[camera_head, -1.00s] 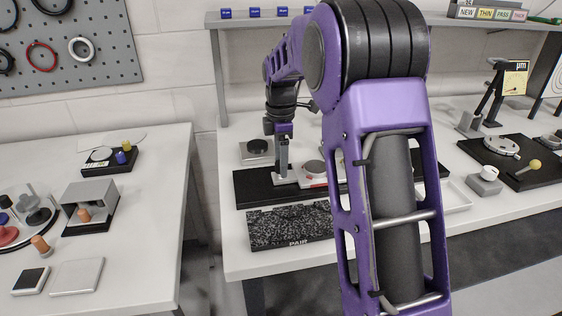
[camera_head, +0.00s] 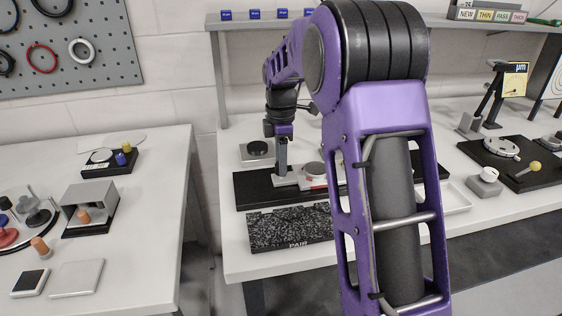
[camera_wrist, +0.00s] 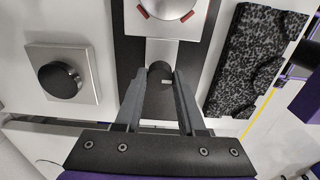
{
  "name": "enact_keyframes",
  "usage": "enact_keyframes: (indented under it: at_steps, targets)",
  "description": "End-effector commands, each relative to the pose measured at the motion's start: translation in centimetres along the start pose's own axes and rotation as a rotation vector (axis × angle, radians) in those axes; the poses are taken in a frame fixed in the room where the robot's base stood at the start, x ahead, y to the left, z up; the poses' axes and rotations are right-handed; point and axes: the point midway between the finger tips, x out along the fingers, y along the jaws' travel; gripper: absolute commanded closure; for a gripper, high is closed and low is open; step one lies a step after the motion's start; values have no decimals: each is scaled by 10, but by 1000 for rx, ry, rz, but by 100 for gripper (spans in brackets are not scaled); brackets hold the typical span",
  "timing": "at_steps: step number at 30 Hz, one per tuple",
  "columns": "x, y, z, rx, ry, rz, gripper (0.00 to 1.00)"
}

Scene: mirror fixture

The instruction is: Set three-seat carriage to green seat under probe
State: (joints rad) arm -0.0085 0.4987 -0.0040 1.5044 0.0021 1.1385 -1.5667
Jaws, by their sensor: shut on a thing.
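In the wrist view a pale carriage (camera_wrist: 188,22) with a round grey disc (camera_wrist: 166,6) and red marks lies on a long dark base (camera_wrist: 131,60). My gripper (camera_wrist: 160,76) has its two fingers on either side of a short black knob (camera_wrist: 160,70) at the near end of the carriage, shut on it. In the head view the gripper (camera_head: 281,172) points down onto the left end of the carriage (camera_head: 306,183), over the dark base (camera_head: 252,190). I cannot make out a green seat or the probe.
A speckled black block (camera_head: 285,228) marked PAIR lies in front of the base. A square plate with a black disc (camera_head: 257,152) sits behind it and also shows in the wrist view (camera_wrist: 88,62). A white tray (camera_head: 457,195) stands right of my arm.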

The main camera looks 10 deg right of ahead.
Motion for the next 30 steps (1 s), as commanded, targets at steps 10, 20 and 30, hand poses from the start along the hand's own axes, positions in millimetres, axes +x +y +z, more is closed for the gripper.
enact_keyframes:
  at_steps: [10,20,30]
  targets:
    - [-1,0,0,0,0,0,100]
    - [-1,0,0,0,0,0,100]
    - [-2,0,-9,-3,0,0,100]
